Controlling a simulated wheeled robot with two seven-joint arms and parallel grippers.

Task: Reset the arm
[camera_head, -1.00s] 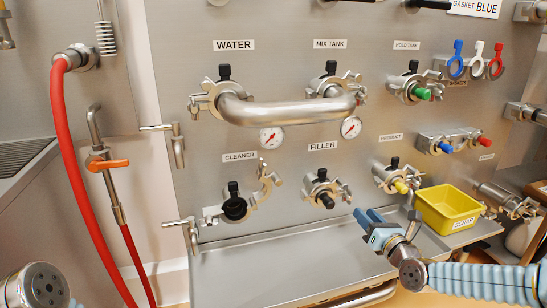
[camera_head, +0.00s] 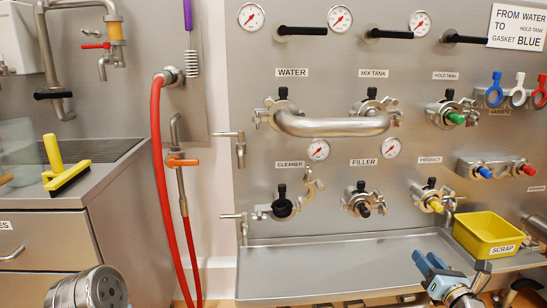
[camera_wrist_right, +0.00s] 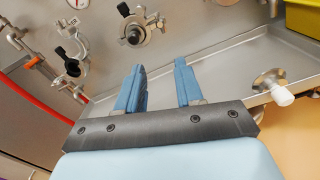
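My right gripper (camera_head: 432,264) shows at the lower right of the head view, in front of the steel tray (camera_head: 330,262). Its blue fingers are apart and empty in the right wrist view (camera_wrist_right: 160,80). A rounded metal part of my left arm (camera_head: 95,290) shows at the lower left, but its gripper fingers are out of the picture. A bent steel pipe (camera_head: 335,124) joins the WATER and MIX TANK ports on the panel.
A yellow SCRAP bin (camera_head: 487,236) stands at the tray's right end, close to my right gripper. Blue, white and red gasket rings (camera_head: 517,92) hang at the upper right. A red hose (camera_head: 160,190) hangs left of the panel.

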